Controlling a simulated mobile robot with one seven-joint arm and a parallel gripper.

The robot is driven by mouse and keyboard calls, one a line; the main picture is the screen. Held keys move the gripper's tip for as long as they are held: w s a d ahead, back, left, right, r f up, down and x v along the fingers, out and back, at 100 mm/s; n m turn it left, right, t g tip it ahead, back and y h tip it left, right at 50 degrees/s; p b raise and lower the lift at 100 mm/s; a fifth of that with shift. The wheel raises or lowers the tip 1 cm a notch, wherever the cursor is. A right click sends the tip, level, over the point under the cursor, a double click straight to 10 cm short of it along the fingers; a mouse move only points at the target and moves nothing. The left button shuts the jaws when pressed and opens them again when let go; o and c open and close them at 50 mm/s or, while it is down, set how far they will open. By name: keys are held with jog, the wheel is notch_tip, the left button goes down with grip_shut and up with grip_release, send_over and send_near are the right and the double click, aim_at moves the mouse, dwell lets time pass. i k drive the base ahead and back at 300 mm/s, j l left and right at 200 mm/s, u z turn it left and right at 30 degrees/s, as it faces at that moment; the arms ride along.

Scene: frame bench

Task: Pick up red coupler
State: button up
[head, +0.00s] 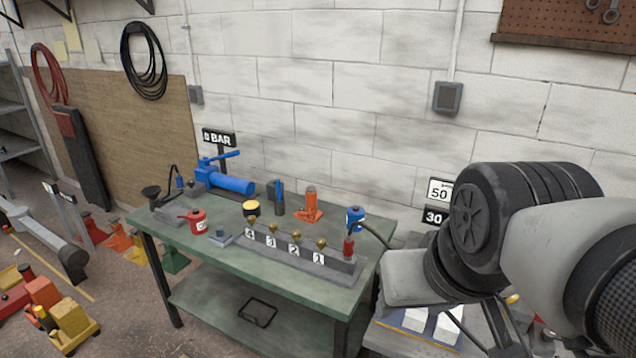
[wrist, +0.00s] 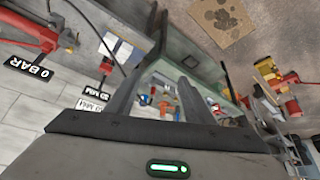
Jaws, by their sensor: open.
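The red coupler (head: 348,246) stands upright at the right end of the grey block (head: 300,258) on the green bench, just past the number 1 plate. A blue part (head: 355,218) with a black hose sits right above it; I cannot tell whether they are joined. My gripper (wrist: 172,75) is open in the wrist view, with nothing seen between its fingers. The bench's objects look small and far off there, and I cannot pick out the coupler for sure. In the head view my arm fills the right side and the gripper is not clearly seen.
The green bench (head: 215,262) also holds a blue pump (head: 230,180), a red can (head: 197,222), a yellow-topped pot (head: 251,209) and an orange jack (head: 311,205). Brass knobs line the block. White boxes (head: 415,318) lie on a lower surface at right. Yellow and red equipment stands on the left floor.

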aim_at(348, 241)
jog(key=z, duration=1.85)
jog(key=k+l+z, duration=0.15)
jog(key=i+l, duration=0.1)
jog(key=i, duration=0.45)
jog(key=k, duration=0.55)
jog(key=i+l+u, duration=0.75)
jog(key=l, duration=0.3)
jog(key=i+l+u, duration=0.25)
jog(key=i+l, duration=0.05)
jog(key=l, duration=0.1)
